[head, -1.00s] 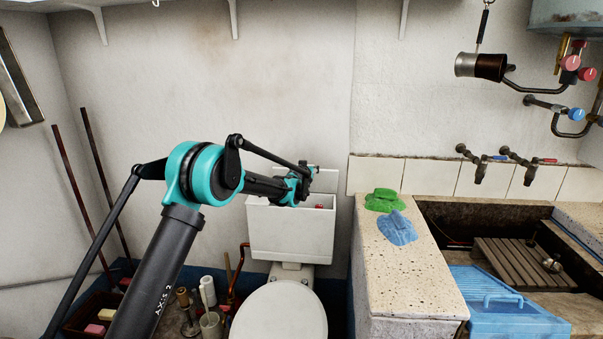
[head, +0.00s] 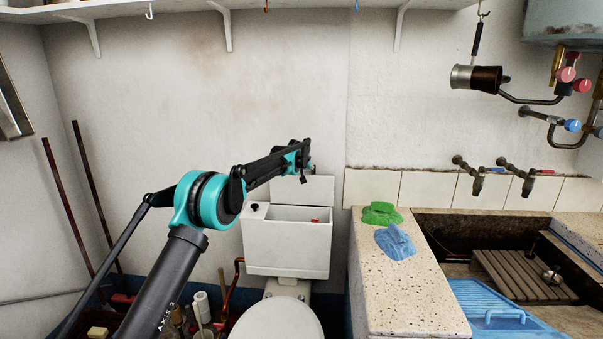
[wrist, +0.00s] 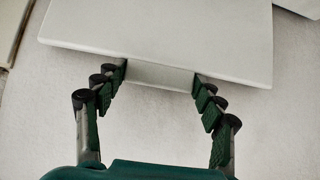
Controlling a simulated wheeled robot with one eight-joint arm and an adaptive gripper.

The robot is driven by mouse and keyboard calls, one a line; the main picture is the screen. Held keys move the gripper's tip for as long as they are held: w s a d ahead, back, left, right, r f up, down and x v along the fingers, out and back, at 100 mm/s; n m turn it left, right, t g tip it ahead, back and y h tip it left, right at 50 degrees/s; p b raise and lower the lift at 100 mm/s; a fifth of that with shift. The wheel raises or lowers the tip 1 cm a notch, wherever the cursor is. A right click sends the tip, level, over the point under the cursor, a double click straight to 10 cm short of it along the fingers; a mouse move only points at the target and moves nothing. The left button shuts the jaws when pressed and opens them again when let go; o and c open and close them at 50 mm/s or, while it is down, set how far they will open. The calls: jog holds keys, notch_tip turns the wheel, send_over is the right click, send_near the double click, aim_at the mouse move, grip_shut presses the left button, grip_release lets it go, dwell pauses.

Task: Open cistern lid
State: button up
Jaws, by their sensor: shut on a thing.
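The white cistern (head: 288,248) stands against the back wall above the toilet bowl. Its top is open, with a small red part (head: 315,220) inside. The cistern lid (head: 317,190) stands raised at the back of the tank, partly hidden by my gripper (head: 304,172). In the wrist view the lid (wrist: 170,30) is a broad white panel, with a white block on its near side. The fingertips of my gripper (wrist: 160,76) are on either side of this block, shut on it.
A stone counter (head: 400,290) with a green cloth (head: 381,213) and a blue cloth (head: 395,242) stands right of the cistern. A shelf (head: 270,8) runs overhead. Two poles lean at left, and bottles and brushes crowd the floor beside the toilet.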

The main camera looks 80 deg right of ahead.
jog(key=shift+w+d+f, duration=0.15)
jog(key=shift+w+f, duration=0.05)
jog(key=o, duration=1.7)
jog(key=shift+d+f, duration=0.15)
jog(key=shift+s, duration=0.1)
jog(key=v, duration=1.2)
